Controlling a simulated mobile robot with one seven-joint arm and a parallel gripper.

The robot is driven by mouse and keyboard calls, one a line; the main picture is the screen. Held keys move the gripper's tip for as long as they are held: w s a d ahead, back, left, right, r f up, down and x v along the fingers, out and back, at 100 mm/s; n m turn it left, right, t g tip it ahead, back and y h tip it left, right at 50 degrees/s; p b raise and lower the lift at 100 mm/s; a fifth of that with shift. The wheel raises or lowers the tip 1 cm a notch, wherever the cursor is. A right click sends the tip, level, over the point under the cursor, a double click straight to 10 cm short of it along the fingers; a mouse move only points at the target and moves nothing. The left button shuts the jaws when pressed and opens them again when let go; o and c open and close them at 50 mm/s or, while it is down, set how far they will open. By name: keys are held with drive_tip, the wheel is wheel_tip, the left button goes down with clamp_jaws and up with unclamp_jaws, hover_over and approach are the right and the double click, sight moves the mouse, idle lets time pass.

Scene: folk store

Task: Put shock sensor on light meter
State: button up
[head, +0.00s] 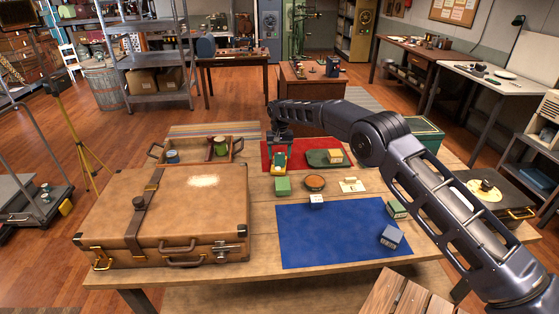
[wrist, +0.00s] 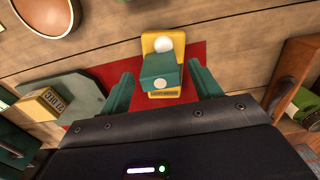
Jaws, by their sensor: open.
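A teal block with a pale round spot, which I take for the shock sensor (wrist: 160,68), sits over the middle of the yellow device. It covers part of it; I cannot tell whether the two touch. My gripper (wrist: 163,86) is open, with one teal finger on each side of the block and visible gaps. In the head view my gripper (head: 280,138) is above the red mat.
A green tray (head: 316,162) with a tan lettered box (head: 335,155) is beside it on the red mat (head: 270,147). A wooden tray (head: 238,148) and brown suitcase (head: 190,210) stand left. A green block (head: 282,186) and round dish (head: 315,182) are nearer. The blue mat (head: 320,240) has free room.

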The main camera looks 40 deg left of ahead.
sight(280, 154)
wheel_tip(280, 154, up, 8)
drive_tip(key=shift+r, duration=0.15)
idle(0.3)
